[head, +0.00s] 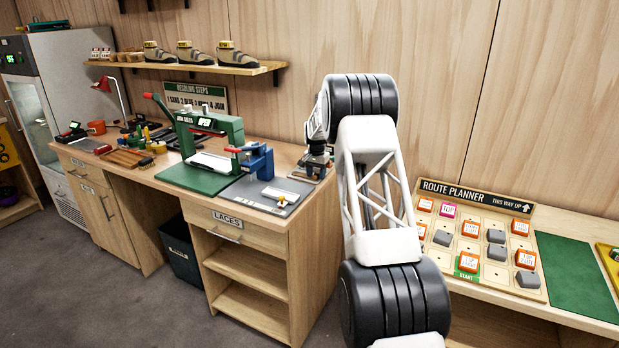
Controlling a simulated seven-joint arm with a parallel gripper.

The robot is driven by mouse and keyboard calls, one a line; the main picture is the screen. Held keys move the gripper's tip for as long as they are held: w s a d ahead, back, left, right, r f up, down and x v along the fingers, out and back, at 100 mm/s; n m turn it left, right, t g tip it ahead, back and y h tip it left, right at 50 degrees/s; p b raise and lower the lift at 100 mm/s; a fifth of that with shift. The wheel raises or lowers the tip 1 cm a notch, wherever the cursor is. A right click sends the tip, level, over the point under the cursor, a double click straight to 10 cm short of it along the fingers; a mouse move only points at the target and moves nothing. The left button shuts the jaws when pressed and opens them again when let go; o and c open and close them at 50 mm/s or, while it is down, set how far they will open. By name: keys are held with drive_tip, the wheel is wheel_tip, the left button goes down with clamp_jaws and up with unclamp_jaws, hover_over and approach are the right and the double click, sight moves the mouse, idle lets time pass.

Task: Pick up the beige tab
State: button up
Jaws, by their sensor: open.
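I cannot pick out a beige tab with certainty in the head view. A pale flat piece (281,193) lies on the grey plate (243,190) at the right end of the workbench, with a tiny yellowish spot beside it; both are too small to identify. My gripper (314,174) is over the bench's right end, to the right of the pale piece and apart from it. It is open, its fingers small and dark in the view, and I see nothing held between them. My arm hides part of the wall and bench edge behind it.
A green press (212,130) and a blue clamp (258,160) stand on the workbench (270,224) left of my gripper. Tools crowd its left part. A shelf of shoes (192,66) hangs above. The route planner board (475,235) and green mat (575,275) lie on the right-hand table.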

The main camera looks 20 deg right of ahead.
idle(0.5)
clamp_jaws()
drive_tip(key=shift+r, duration=0.1)
drive_tip(key=shift+r, duration=1.6)
drive_tip(key=s+a+r, duration=0.1)
drive_tip(key=s+a, duration=0.2)
drive_tip(key=s, duration=1.2)
drive_tip(key=shift+s+a+r, duration=0.15)
drive_tip(key=shift+s+r, duration=0.15)
